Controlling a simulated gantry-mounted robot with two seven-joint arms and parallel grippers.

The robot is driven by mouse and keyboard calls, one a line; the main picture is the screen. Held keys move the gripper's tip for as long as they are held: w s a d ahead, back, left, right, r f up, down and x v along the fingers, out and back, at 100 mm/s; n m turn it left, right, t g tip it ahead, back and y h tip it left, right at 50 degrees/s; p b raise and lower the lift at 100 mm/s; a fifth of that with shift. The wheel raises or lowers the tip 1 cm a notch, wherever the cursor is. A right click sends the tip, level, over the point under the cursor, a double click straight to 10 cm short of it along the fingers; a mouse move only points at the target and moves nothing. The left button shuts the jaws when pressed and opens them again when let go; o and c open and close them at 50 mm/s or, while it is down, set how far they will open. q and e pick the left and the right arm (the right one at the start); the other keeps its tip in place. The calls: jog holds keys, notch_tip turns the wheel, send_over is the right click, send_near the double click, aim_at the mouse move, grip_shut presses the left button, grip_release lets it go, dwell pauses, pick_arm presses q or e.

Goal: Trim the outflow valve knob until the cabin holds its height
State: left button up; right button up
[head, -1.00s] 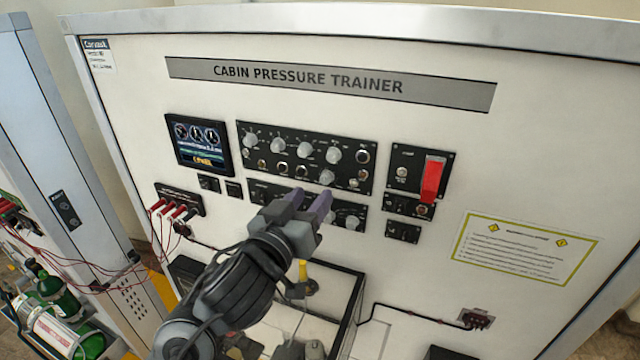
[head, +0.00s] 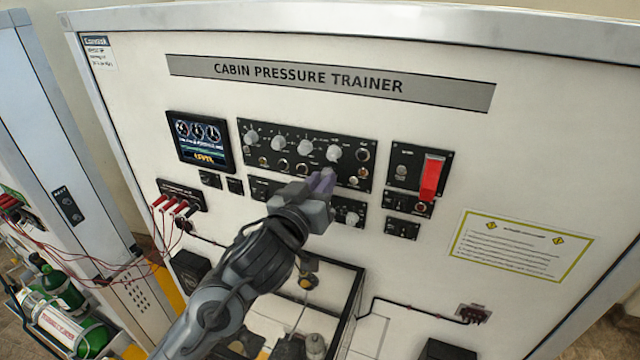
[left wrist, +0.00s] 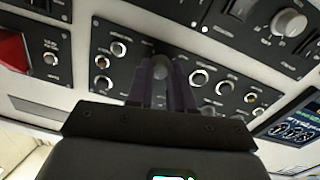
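The trainer panel (head: 560,130) stands upright, with a wide black control unit (head: 258,128) of several pale grey knobs and small switches. My left gripper (head: 322,180) is at the lower right of this unit, where its fingers hide a lower knob in the head view. In the left wrist view a grey round knob (left wrist: 160,66) sits between the fingertips of my left gripper (left wrist: 162,76). The fingers are close together and appear to touch it from both sides. The labels are too small to read, so I cannot confirm it is the outflow valve knob. My right gripper is not in view.
A display with dials (head: 200,140) is left of the knobs. A red switch cover (head: 432,177) stands out at right, and it also shows in the left wrist view (left wrist: 14,54). A black-framed box (head: 350,310) lies below my arm. Red cables (head: 150,252) hang at left.

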pick_arm(q)
grip_shut()
jog(key=shift+m+b, duration=0.3)
jog(key=shift+m, duration=1.3)
jog(key=o, duration=0.7)
grip_release()
jog(key=b+v, duration=0.1)
jog(key=v, duration=0.9)
jog(key=shift+s+a+r+b, duration=0.1)
jog(key=shift+s+a+b, duration=0.1)
jog(key=shift+s+b, duration=0.15)
